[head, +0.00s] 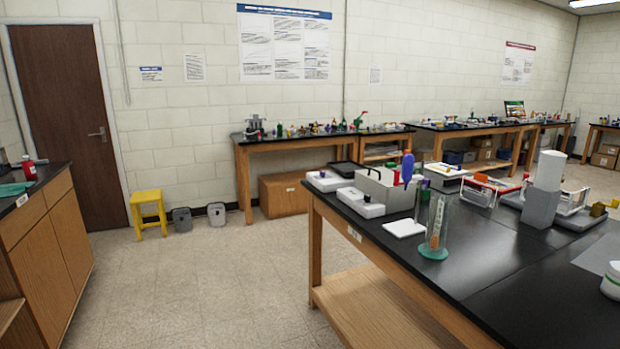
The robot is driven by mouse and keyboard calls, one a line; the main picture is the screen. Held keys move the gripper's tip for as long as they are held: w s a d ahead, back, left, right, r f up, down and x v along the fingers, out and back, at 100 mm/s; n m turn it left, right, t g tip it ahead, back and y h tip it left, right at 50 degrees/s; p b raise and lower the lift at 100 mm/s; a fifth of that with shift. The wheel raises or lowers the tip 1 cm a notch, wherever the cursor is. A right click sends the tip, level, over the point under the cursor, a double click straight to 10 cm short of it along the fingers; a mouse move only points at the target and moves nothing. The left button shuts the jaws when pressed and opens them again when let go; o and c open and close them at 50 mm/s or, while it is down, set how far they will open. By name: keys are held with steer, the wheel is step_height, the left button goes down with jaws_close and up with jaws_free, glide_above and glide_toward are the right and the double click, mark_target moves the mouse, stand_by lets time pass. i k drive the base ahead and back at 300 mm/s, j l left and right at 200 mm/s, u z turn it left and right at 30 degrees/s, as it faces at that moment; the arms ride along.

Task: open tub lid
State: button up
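A white tub-like container (611,284) with some green on its side stands on the black bench top at the right edge of the head view. The picture edge cuts it off, so I see only its left part. Its top looks white and covered, but I cannot make out the lid clearly. My gripper is not in view, so I cannot tell its state or where it is relative to the container.
The black bench (470,290) fills the right. It holds a glass cylinder with a green base (434,250), a white pad (405,228), a grey box (385,190) and a grey block (540,207) with a white cylinder. Open floor (210,290) lies left, towards a yellow stool (148,201).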

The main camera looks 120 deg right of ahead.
mark_target(385, 172)
steer(key=z, duration=4.75)
